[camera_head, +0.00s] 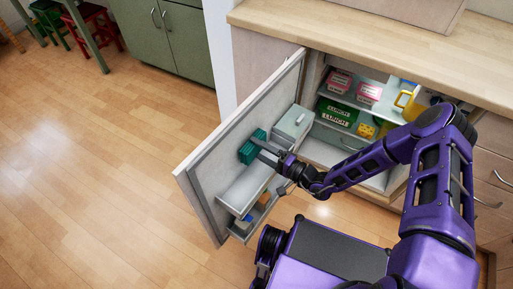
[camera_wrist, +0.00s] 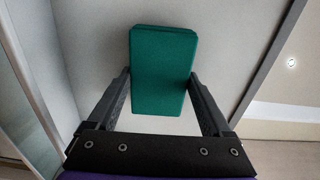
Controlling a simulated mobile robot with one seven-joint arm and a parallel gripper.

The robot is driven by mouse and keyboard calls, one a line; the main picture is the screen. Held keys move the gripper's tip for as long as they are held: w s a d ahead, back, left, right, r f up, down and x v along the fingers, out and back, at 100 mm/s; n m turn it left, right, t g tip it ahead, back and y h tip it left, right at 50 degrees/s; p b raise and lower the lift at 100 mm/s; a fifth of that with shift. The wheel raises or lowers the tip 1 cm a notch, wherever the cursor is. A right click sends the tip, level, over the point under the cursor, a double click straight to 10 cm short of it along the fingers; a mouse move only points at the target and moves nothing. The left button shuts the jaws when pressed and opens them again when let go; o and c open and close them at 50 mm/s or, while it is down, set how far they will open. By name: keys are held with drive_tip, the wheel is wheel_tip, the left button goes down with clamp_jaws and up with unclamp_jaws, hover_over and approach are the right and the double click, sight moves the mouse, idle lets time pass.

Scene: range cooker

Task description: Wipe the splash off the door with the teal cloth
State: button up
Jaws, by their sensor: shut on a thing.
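My gripper (camera_head: 267,151) is shut on the teal cloth (camera_head: 251,148), a thick folded block. It holds the cloth at the inner face of the open door (camera_head: 205,170), above the door's shelf. In the wrist view the cloth (camera_wrist: 163,68) sits between the two fingers of my gripper (camera_wrist: 165,92), in front of a pale grey panel (camera_wrist: 95,40). I cannot tell whether the cloth touches the panel. No splash shows in either view; the cloth or my arm may hide it.
The door holds a shelf (camera_head: 243,187), a grey bin (camera_head: 293,123) and a lower rack. Inside the cabinet are pink boxes (camera_head: 368,92), green lunch boxes (camera_head: 338,112) and a yellow mug (camera_head: 408,103). A wooden counter (camera_head: 350,35) overhangs it.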

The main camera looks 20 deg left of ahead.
drive_tip(key=shift+s+d+p, duration=0.2)
drive_tip(key=shift+s+d, duration=0.05)
drive_tip(key=shift+d, duration=1.05)
drive_tip(key=shift+s+d+p, duration=0.15)
drive_tip(key=shift+s+d, duration=0.1)
drive_tip(key=shift+d, duration=1)
